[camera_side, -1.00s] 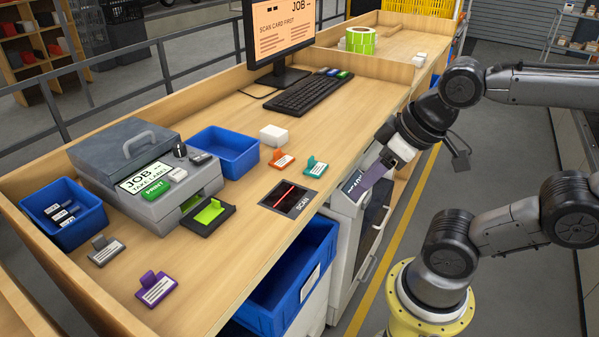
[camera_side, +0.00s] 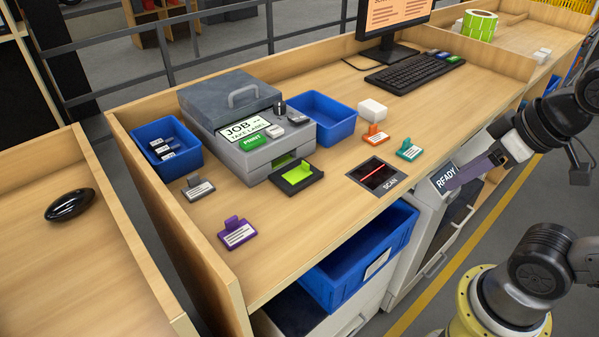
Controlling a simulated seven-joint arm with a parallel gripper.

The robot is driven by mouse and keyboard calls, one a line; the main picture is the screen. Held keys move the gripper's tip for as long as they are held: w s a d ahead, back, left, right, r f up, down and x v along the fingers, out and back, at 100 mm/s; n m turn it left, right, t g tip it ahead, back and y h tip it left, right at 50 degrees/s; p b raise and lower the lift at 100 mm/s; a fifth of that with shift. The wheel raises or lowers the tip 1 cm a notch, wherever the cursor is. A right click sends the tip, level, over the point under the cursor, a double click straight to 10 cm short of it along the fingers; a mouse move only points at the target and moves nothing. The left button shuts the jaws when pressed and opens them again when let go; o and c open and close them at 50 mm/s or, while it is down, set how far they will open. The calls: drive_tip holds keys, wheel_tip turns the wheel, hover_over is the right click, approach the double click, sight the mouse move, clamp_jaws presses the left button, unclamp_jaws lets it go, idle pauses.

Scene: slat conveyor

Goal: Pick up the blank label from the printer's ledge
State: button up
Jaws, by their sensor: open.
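The blank label (camera_side: 298,173) is a bright green tag with a raised tab and no print that I can see. It lies on the printer's black ledge (camera_side: 312,181), at the front of the grey printer (camera_side: 233,108). The printer's screen reads "JOB" and "TAKE LABEL". My gripper (camera_side: 474,169) is at the right, beyond the bench's front edge and well apart from the label. It points down and left beside a "READY" sign. It is open, though its fingers show edge-on and the gap between them is hard to see.
On the bench are grey (camera_side: 198,188), purple (camera_side: 237,233), orange (camera_side: 375,137) and teal (camera_side: 409,150) tags. A scan window (camera_side: 377,175) lies between ledge and gripper.

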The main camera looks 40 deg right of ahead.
idle(0.4)
drive_tip(key=shift+c, duration=1.2)
